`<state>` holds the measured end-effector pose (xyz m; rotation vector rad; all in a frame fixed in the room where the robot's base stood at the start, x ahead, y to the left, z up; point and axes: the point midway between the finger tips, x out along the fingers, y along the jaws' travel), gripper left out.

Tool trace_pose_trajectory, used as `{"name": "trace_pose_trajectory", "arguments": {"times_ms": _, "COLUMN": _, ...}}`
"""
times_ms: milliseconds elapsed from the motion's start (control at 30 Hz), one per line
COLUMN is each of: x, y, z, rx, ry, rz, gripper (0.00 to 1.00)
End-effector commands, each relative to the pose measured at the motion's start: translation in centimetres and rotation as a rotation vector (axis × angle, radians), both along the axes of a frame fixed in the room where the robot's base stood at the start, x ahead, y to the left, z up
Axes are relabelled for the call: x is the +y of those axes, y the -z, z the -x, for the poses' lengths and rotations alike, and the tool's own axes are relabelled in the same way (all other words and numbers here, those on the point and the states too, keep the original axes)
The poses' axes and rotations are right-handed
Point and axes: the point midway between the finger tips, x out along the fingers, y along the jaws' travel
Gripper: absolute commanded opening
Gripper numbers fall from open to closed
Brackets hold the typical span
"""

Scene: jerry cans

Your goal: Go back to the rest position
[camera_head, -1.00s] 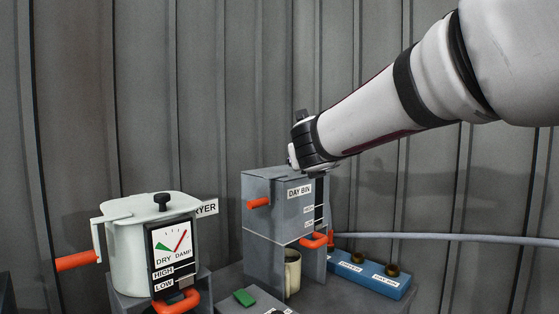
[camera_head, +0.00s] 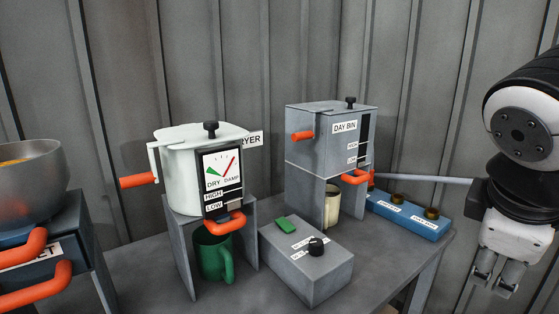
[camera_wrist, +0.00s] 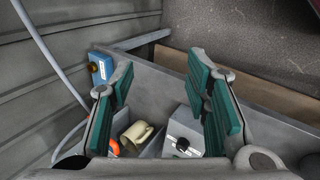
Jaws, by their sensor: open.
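My gripper (camera_head: 496,280) hangs at the right edge of the head view, pointing down, to the right of the table and clear of everything on it. In the wrist view my gripper (camera_wrist: 160,100) shows its green-padded fingers spread wide with nothing held between them. Below and beyond the fingers, the wrist view shows a cream mug (camera_wrist: 137,134), a grey box with a black knob (camera_wrist: 183,143) and the end of a blue block (camera_wrist: 101,68).
The grey table (camera_head: 400,262) carries a white dryer pot (camera_head: 181,178), a green mug (camera_head: 214,256), the grey day bin (camera_head: 310,150) with orange handles, a grey knob box (camera_head: 310,268) and a blue block (camera_head: 405,218). A metal bowl (camera_head: 30,170) is at left. A corrugated wall stands behind.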

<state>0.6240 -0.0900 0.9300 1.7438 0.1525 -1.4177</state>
Motion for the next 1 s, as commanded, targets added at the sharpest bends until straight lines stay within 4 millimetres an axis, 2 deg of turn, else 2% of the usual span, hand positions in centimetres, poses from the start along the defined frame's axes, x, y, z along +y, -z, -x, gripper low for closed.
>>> {"name": "trace_pose_trajectory", "arguments": {"times_ms": 33, "x": 0.9, "y": 1.4, "z": 2.7, "rx": 0.01, "ry": 0.11, "rz": -0.092, "gripper": 0.43}}
{"name": "trace_pose_trajectory", "arguments": {"times_ms": 100, "x": 2.4, "y": 3.2, "z": 5.8, "rx": 0.033, "ry": 0.252, "rz": -0.207, "gripper": 0.43}}
{"name": "trace_pose_trajectory", "arguments": {"times_ms": 200, "x": 4.7, "y": 5.2, "z": 9.6, "rx": 0.073, "ry": 0.432, "rz": -0.347, "gripper": 0.43}}
{"name": "trace_pose_trajectory", "arguments": {"times_ms": 400, "x": 9.6, "y": 7.9, "z": 16.0, "rx": 0.177, "ry": 0.748, "rz": -0.571, "gripper": 0.43}}
{"name": "trace_pose_trajectory", "arguments": {"times_ms": 433, "x": 9.4, "y": 6.8, "z": 15.5, "rx": 0.167, "ry": 0.733, "rz": -0.564, "gripper": 0.43}}
{"name": "trace_pose_trajectory", "arguments": {"times_ms": 767, "x": 9.1, "y": 0.6, "z": 14.3, "rx": 0.101, "ry": 0.703, "rz": -0.579, "gripper": 0.43}}
{"name": "trace_pose_trajectory", "arguments": {"times_ms": 1000, "x": 9.0, "y": -5.3, "z": 13.8, "rx": 0.039, "ry": 0.68, "rz": -0.599, "gripper": 0.43}}
